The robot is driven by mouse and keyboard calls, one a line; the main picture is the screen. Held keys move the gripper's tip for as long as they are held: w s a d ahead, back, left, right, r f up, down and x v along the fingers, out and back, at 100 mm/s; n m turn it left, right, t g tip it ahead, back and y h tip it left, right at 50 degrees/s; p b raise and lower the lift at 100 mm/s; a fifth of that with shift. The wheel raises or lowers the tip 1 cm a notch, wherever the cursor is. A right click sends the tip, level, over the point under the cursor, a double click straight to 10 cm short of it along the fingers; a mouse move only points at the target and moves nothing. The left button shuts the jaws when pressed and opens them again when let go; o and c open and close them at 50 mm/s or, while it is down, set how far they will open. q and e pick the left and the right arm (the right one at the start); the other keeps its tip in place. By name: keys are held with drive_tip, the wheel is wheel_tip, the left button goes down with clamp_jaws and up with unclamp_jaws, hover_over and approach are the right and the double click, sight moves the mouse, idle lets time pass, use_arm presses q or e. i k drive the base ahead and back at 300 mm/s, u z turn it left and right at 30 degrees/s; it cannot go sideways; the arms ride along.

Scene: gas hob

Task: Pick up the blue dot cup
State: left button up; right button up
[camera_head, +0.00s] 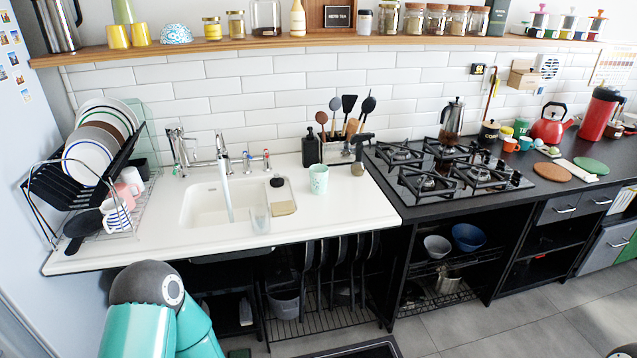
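A pale mint-blue cup (318,180) with a faint speckled pattern stands upright on the white counter, right of the sink. It best fits the blue dot cup, though its dots are too small to make out clearly. Nothing touches it that I can see. A white cup with blue markings (115,216) sits in the dish rack at the left, its pattern looking more like stripes. A part of my own teal arm shows at the bottom left, far from the mint cup. Neither of my grippers is in view.
The counter in front of the cup is clear. The gas hob (450,170) lies to the right.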

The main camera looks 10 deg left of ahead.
sight(319, 180)
drive_tip(key=z, duration=0.05)
drive_tip(key=i, duration=0.85)
